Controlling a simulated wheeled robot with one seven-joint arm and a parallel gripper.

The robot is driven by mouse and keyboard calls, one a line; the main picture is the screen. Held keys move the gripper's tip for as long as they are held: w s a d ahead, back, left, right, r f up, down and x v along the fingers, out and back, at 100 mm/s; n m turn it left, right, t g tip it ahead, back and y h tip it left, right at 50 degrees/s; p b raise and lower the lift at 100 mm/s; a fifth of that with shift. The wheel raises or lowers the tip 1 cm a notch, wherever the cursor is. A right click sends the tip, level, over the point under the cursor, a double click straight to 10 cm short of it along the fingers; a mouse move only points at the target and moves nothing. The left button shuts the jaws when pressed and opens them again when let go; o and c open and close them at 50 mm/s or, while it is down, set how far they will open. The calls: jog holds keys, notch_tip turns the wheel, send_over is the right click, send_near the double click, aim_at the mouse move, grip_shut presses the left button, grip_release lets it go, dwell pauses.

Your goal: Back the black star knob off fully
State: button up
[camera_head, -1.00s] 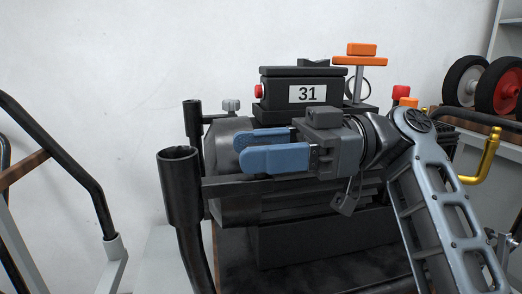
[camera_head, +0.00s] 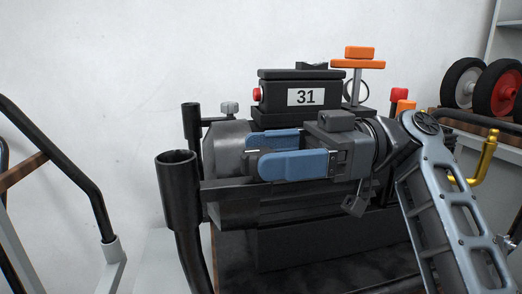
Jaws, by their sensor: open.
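My gripper (camera_head: 253,152) is in front of the machine with its two blue fingers pointing left, apart and open. The fingertips are near the rounded dark grey housing (camera_head: 223,145); I cannot tell whether they touch it. I cannot make out a black star knob for certain. A small dark shape (camera_head: 250,161) shows right at the fingertips, and it is too unclear to name. A small grey lobed knob (camera_head: 229,108) stands on top at the back left, clear of the fingers. Part of the housing is hidden behind my gripper.
A black box marked 31 (camera_head: 303,96) with a red button (camera_head: 257,95) stands behind my gripper. An orange T-handle (camera_head: 358,64) rises beside it. A black open tube (camera_head: 178,190) stands front left. Wheels (camera_head: 496,86) sit on a shelf at right.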

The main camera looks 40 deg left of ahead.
jog(key=v, duration=0.6)
dwell(0.3)
